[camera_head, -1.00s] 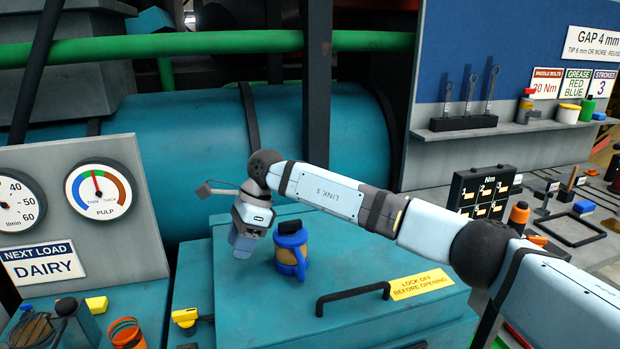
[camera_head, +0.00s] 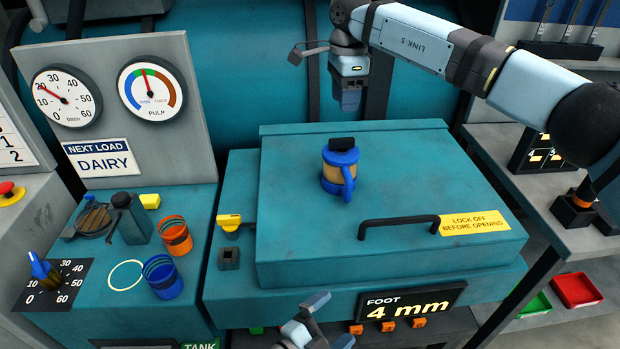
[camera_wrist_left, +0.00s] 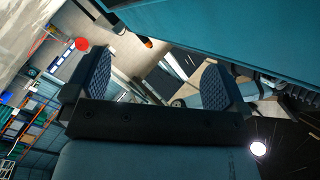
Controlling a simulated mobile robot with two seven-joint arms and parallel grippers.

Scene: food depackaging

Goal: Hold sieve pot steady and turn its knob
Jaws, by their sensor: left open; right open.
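The pot (camera_head: 331,173), blue with a tan middle and a blue side handle, stands upright on the teal lid. A black knob (camera_head: 342,143) sits on its top. My right gripper (camera_head: 349,104) hangs pointing down above and behind the pot, clear of it; its jaws are seen edge-on. My left gripper (camera_head: 330,322) is at the bottom edge, in front of the machine and well below the pot. In the left wrist view its two ridged fingers (camera_wrist_left: 157,85) stand wide apart with nothing between them.
A black bar handle (camera_head: 400,222) and a yellow lock-off label (camera_head: 474,222) are on the lid (camera_head: 300,245). Orange (camera_head: 176,235) and blue (camera_head: 162,277) cups stand on the left bench. The lid around the pot is clear.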

